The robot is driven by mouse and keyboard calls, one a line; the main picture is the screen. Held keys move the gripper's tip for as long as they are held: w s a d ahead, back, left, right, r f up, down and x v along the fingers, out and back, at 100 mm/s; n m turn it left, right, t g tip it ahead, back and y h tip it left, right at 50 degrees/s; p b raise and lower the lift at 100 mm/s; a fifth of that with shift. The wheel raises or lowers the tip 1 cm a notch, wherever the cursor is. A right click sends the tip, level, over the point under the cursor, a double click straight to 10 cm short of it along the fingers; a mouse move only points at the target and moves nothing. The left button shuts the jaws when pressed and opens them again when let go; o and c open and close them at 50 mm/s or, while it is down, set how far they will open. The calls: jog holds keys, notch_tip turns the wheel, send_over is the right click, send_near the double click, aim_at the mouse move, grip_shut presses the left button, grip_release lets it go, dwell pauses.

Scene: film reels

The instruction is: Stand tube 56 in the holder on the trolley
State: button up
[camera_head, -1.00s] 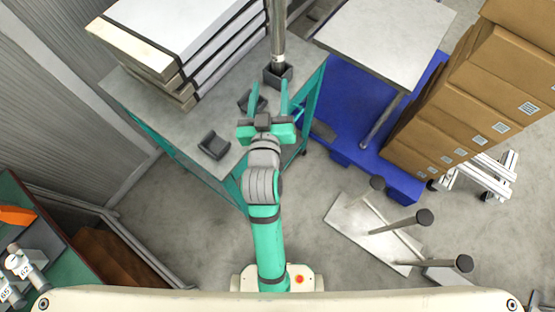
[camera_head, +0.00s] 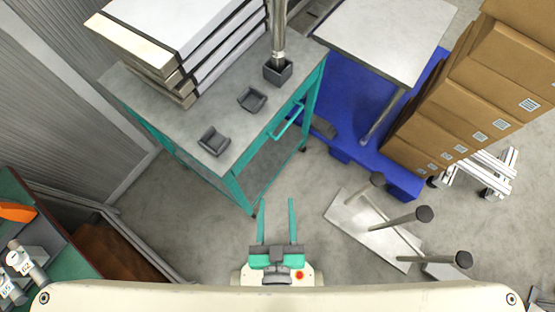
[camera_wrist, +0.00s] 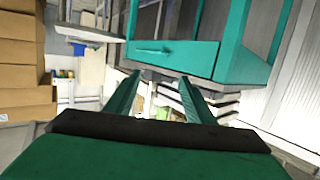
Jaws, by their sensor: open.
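The trolley (camera_head: 185,95) has a grey top and a teal frame; it also shows in the wrist view (camera_wrist: 172,56). A dark square holder (camera_head: 277,74) stands at its right corner. A metal tube (camera_head: 278,38) stands upright with its lower end in this holder. Its upper part runs out of the picture, and I see no number on it. Two dark open cradles, a middle one (camera_head: 252,100) and a nearer one (camera_head: 213,141), are empty. My gripper (camera_head: 277,204) is open and empty, in front of the trolley and clear of it.
Stacked flat white cases (camera_head: 185,40) fill the trolley's back left. At right are a blue platform (camera_head: 350,90), cardboard boxes (camera_head: 480,100) and a plate with upright posts (camera_head: 375,230). Tubes marked 62 and 65 lie at lower left (camera_head: 22,262). Floor before the trolley is clear.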

jog(key=v, duration=0.3)
jog(key=shift+s+d+f, duration=0.15)
jog(key=shift+s, duration=0.25)
jog(key=c, duration=0.5)
jog(key=shift+o, duration=0.2)
